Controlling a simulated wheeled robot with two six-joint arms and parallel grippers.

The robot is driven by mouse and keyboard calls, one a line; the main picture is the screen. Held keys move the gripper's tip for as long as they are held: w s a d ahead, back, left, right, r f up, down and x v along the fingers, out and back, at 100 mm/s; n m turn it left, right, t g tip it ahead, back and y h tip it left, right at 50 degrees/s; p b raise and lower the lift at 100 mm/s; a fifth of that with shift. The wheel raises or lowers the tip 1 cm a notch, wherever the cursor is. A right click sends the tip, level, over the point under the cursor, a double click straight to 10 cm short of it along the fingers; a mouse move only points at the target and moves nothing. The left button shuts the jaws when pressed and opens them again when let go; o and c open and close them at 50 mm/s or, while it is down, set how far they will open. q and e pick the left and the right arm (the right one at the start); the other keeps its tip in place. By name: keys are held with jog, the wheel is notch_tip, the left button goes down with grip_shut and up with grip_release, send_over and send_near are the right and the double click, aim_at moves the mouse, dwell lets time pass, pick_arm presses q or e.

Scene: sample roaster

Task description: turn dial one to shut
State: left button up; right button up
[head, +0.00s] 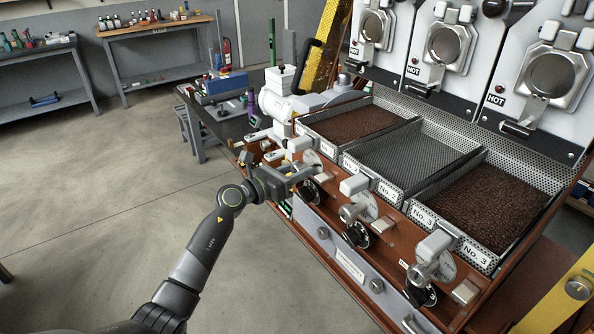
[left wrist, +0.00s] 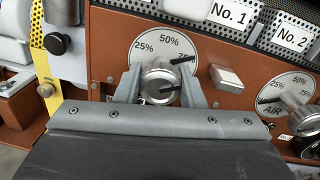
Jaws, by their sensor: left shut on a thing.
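Dial one shows in the left wrist view as a round silver knob (left wrist: 161,80) with black pointer marks, in front of a white scale plate (left wrist: 150,45) marked 25%, 50% and 75%. The upper black pointer lies to the right, over the 75% mark. My left gripper (left wrist: 160,88) has one grey finger on each side of the knob and is shut on it. In the head view my left gripper (head: 296,177) reaches the left end of the wooden control panel, below the No. 1 tray; it hides most of the knob there. My right gripper is not in view.
A second dial (left wrist: 296,108) marked AIR stands to the right in the left wrist view, with a pale square button (left wrist: 225,77) between. Trays No. 1 (head: 352,121), No. 2 (head: 420,153) and No. 3 (head: 485,200) sit behind the panel. Open floor lies left.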

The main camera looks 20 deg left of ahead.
pick_arm(q)
jog(key=shift+r+n+p, duration=0.15)
jog(key=shift+n+p, duration=0.45)
jog(key=shift+p, duration=0.35)
jog(key=n+p, duration=0.6)
jog(key=p, duration=0.1)
jog(key=shift+n+g, duration=0.4)
jog(key=n+p, duration=0.6)
jog(key=n, duration=0.2)
jog(key=shift+g+h+p, duration=0.3)
jog(key=shift+p, duration=0.1)
jog(key=n+p, duration=0.2)
jog(key=n, duration=0.2)
jog(key=shift+n, duration=0.4)
jog(key=n+p, duration=0.1)
jog(key=n, duration=0.3)
jog(key=shift+f+h, duration=0.2)
jog(key=shift+h, duration=0.1)
jog(key=n, duration=0.4)
jog(key=shift+p, duration=0.4)
jog(key=shift+f+n+h, duration=0.1)
jog(key=shift+n+h, duration=0.3)
jog(key=shift+n, duration=2.4)
